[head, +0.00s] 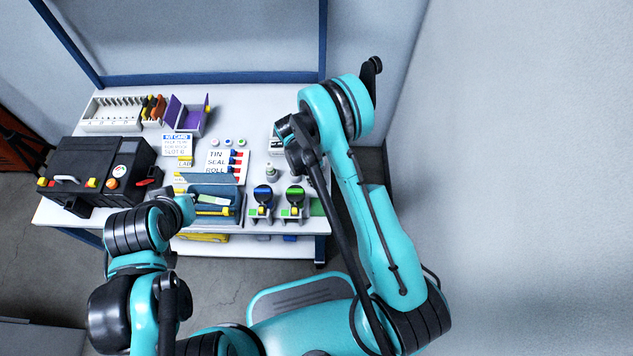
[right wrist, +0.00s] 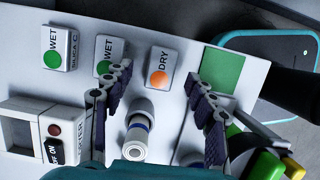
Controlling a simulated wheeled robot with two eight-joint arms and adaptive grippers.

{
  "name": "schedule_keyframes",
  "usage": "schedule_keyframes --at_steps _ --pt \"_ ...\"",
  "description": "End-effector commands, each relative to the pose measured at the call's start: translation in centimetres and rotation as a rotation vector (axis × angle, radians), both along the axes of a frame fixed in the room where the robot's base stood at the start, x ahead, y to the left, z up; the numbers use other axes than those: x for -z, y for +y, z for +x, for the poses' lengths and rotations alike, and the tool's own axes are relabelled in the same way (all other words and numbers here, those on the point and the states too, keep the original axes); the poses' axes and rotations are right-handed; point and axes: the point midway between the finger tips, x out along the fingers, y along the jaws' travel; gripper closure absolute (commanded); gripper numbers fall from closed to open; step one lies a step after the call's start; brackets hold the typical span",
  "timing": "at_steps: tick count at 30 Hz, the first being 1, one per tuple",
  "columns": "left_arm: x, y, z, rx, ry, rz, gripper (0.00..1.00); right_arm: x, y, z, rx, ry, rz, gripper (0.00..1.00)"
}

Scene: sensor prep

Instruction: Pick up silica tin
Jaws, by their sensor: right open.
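Three white box-shaped tins stand in a row in the right wrist view. The left one (right wrist: 57,50) reads WET and SILICA C, with a green dot. The middle one (right wrist: 104,50) reads WET, with a green dot, and is partly behind a finger. The right one (right wrist: 162,70) reads DRY, with an orange dot. My right gripper (right wrist: 158,76) is open and empty, its fingertips on either side of the DRY tin from this viewpoint; I see no contact. The arm mostly hides the tins in the head view. My left gripper (head: 187,205) is near the blue bin; its jaws are unclear.
A white cylinder with a blue band (right wrist: 139,132) stands between my right fingers' bases. A switch box (right wrist: 40,132) is at left, a green pad (right wrist: 222,70) at right. A black case (head: 95,168), purple box (head: 185,117) and blue bin (head: 229,216) occupy the table.

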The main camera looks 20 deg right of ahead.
Motion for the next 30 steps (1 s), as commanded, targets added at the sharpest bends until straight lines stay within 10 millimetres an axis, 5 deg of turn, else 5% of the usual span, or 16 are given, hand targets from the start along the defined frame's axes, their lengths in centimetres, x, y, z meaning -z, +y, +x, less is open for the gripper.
schedule_keyframes --at_steps 5,12,18,30 --pt "1.7 0.0 0.0 0.0 0.0 0.0 1.0 3.0 -0.4 -0.4 0.002 -0.001 0.001 0.43" --pt "1.6 0.0 0.0 0.0 0.0 0.0 1.0 3.0 -0.5 -0.4 0.001 -0.001 0.002 0.43" --pt "1.6 0.0 0.0 0.0 0.0 0.0 1.0 3.0 -0.5 -0.4 0.001 -0.001 0.002 0.93" --pt "1.4 0.0 0.0 0.0 0.0 0.0 1.0 2.6 -0.5 -0.4 0.001 -0.001 0.002 0.94"
